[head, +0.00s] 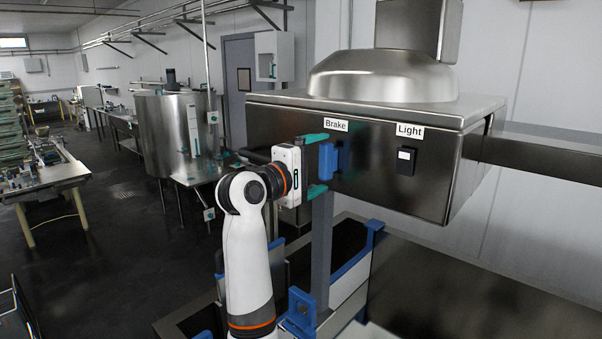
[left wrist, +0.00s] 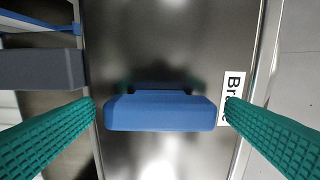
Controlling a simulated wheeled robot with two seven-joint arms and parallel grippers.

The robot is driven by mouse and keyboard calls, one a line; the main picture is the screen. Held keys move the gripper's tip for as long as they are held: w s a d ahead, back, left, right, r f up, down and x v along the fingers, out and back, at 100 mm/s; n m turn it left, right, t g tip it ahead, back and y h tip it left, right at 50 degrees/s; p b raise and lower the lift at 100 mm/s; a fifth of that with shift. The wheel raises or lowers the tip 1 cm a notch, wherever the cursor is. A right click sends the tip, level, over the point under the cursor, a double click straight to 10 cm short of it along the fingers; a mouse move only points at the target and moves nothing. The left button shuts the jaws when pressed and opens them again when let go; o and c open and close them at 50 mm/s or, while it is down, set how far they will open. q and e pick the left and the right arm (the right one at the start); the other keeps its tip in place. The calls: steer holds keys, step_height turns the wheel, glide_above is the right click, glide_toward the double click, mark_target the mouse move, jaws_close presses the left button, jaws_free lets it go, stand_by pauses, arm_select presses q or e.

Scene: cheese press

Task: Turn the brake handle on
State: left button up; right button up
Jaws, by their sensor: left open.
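The brake handle (head: 343,156) is a blue block on the front of the steel press housing (head: 378,188), just below the label "Brake" (head: 335,125). My left gripper (head: 320,166) is open in front of it, its green fingers above and below the handle in the head view. In the left wrist view the handle (left wrist: 160,112) lies between the two green fingertips, with a gap on each side. No contact with it shows. The label's end is partly covered by one finger in the left wrist view. My right gripper is not in view.
A black switch marked "Light" (head: 405,161) is to the right on the same housing. A grey post (head: 321,250) and blue-edged parts stand below the gripper. A large steel vat (head: 172,135) stands further back at left, with open floor in front.

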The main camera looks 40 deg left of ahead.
arm_select(q)
steer(key=s+b, duration=0.3)
steer(key=s, duration=0.8)
steer(key=shift+a+b, duration=0.4)
steer(key=shift+a, duration=0.05)
steer(key=shift+f, duration=0.1)
